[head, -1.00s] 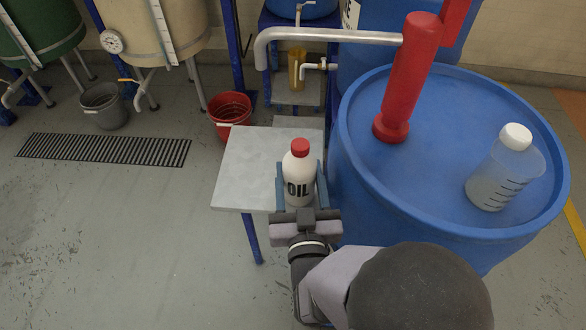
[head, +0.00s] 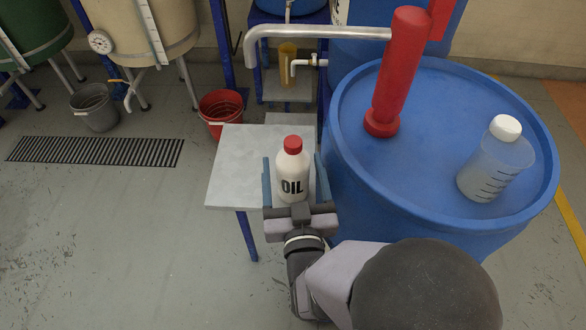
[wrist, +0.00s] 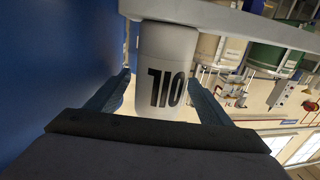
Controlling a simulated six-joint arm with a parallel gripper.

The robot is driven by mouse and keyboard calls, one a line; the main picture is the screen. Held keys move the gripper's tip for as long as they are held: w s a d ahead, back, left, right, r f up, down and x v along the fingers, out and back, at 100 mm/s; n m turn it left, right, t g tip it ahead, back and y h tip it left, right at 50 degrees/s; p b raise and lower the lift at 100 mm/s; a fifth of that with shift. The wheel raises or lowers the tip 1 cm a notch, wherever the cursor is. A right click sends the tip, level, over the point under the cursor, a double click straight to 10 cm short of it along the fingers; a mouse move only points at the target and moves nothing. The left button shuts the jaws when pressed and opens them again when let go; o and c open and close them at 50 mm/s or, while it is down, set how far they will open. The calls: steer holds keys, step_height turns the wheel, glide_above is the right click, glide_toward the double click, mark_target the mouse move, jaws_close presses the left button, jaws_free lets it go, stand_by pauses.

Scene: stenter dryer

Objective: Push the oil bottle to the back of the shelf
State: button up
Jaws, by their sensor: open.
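The oil bottle (head: 292,178) is white with a red cap and black "OIL" lettering. It stands upright near the front edge of the grey shelf (head: 235,165). My gripper (head: 292,160) is open, with one blue finger on each side of the bottle. In the head view gaps show between the fingers and the bottle, and the palm is close in front of its base. The wrist view shows the bottle (wrist: 165,70) upside down between the fingers (wrist: 160,78), with the shelf (wrist: 225,20) at the top. Whether the palm touches the bottle cannot be told.
A large blue drum (head: 345,190) stands close along the shelf's right side, with a red pump (head: 400,65) and a clear bottle (head: 490,170) on top. A red bucket (head: 220,112) stands on the floor behind left. The shelf top behind and left of the oil bottle is clear.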

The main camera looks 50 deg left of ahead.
mark_target(293, 140)
step_height(293, 140, up, 9)
steer(key=shift+r+p, duration=0.1)
steer(key=shift+p, duration=1)
